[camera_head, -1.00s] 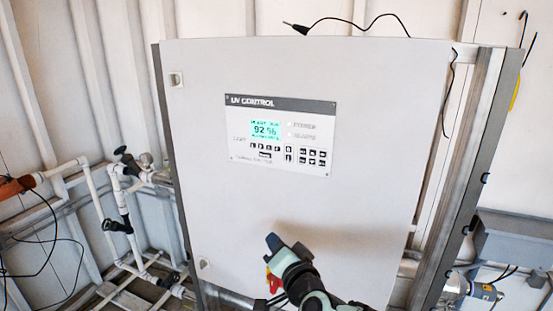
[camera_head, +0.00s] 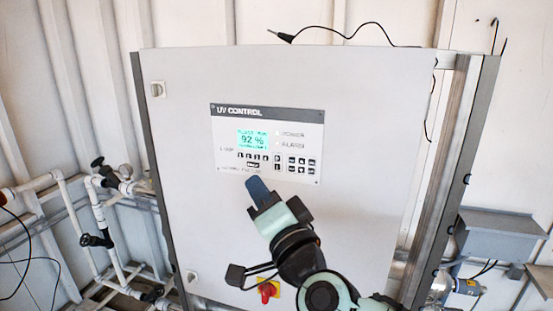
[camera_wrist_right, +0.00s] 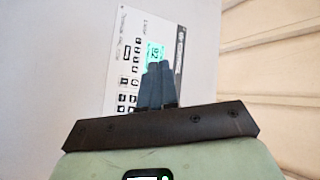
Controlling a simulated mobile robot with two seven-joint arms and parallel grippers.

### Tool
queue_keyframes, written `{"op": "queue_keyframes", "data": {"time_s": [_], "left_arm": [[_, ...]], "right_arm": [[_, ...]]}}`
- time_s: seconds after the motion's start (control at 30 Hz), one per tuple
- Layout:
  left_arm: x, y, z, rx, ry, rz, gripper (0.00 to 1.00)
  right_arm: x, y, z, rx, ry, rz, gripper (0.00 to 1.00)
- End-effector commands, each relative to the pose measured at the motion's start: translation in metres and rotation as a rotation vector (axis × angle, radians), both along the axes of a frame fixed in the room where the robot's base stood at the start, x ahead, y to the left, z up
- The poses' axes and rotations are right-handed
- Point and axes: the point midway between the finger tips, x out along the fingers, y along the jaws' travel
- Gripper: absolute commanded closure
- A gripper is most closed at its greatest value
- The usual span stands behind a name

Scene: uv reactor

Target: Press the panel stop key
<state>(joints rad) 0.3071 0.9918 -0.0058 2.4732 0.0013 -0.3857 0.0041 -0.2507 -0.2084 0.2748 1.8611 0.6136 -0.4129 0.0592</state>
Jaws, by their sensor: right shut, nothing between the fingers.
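The UV control panel (camera_head: 305,112) is a white plate with a dark title strip on the grey cabinet door. Its green display (camera_head: 252,140) reads 92 %. Small black keys (camera_head: 303,166) sit below and right of the display; their labels are too small to read, so I cannot tell which is stop. Contact cannot be told. My left gripper is not in view.
The cabinet door (camera_head: 360,220) is broad and flat. A red knob on a yellow plate (camera_head: 267,290) sits low on it, close to my right arm. White pipes with black valves (camera_head: 95,205) stand left. A black cable (camera_head: 345,25) lies on top.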

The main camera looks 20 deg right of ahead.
Motion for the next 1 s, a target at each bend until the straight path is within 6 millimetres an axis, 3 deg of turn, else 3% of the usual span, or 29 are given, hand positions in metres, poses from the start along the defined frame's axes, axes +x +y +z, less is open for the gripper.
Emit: {"op": "queue_keyframes", "data": {"time_s": [0.17,0.63,1.0], "left_arm": [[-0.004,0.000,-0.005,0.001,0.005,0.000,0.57],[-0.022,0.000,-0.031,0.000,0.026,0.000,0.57],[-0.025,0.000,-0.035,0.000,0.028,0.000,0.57]], "right_arm": [[0.010,-0.006,-0.002,0.002,0.002,-0.001,1.00],[0.062,-0.041,-0.003,0.001,0.003,0.000,1.00],[0.073,-0.049,-0.001,0.000,0.002,-0.001,1.00]]}}
